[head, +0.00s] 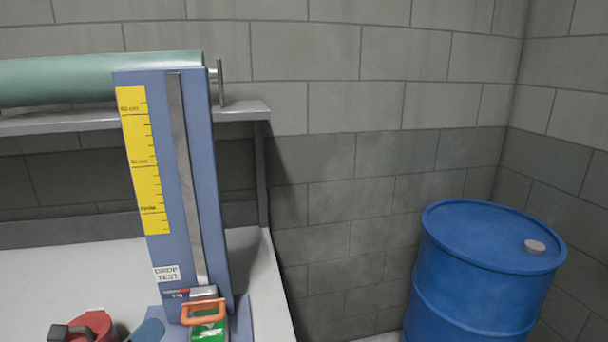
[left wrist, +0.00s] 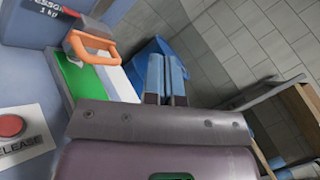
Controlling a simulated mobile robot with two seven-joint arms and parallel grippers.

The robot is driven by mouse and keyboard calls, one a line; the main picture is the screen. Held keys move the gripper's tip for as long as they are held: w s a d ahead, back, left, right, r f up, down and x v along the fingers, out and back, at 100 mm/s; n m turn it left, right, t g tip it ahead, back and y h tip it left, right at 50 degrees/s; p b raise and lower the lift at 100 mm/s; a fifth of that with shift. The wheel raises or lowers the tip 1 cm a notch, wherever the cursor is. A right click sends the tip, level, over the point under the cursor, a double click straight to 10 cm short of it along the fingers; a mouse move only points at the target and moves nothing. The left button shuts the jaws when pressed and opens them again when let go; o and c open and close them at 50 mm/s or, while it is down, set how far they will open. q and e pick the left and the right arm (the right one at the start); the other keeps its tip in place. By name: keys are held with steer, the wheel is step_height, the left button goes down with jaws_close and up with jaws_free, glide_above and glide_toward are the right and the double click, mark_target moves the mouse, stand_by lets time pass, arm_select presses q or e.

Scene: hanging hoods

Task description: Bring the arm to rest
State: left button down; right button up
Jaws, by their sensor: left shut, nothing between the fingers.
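My left gripper (left wrist: 166,62) shows in the left wrist view with its two blue-grey fingers together and nothing between them. In that view the fingers are to the right of a weight with an orange handle (left wrist: 92,46) and a green pad (left wrist: 80,78), apart from them in the picture. In the head view the weight's orange handle (head: 203,312) is at the foot of a blue drop test stand (head: 208,180). At the bottom left of the head view, red, dark grey and blue-grey parts are cut off by the edge. My right gripper is in neither view.
The stand carries a yellow scale (head: 146,160). A green roll (head: 80,78) lies on a grey shelf (head: 245,109) behind it. A blue drum (head: 480,285) stands at right. A red release button (left wrist: 11,126) is at the left in the wrist view. The white bench (head: 70,270) is partly bare.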

arm_select(q)
steer(key=s+a+f+n+g+y, duration=0.4)
steer(key=n+y, duration=0.3)
steer(key=n, duration=0.5)
steer(key=s+a+f+n+g+y, duration=0.2)
steer(key=s+a+f+n+y, duration=0.4)
steer(key=n, duration=0.7)
steer(key=s+d+f+n+g+h, duration=0.2)
steer(key=s+d+f+n+g, duration=0.25)
steer(key=s, duration=0.25)
steer(key=s+d+f+n+g+h, duration=0.2)
steer(key=s+d+f+n+g, duration=0.1)
steer(key=s+g, duration=0.3)
steer(key=w+f+t, duration=0.6)
steer(key=f+t, duration=0.3)
steer(key=f, duration=0.1)
steer(key=shift+w, duration=0.3)
steer(key=shift+d+f+m+t, duration=0.1)
steer(key=shift+m+t, duration=0.15)
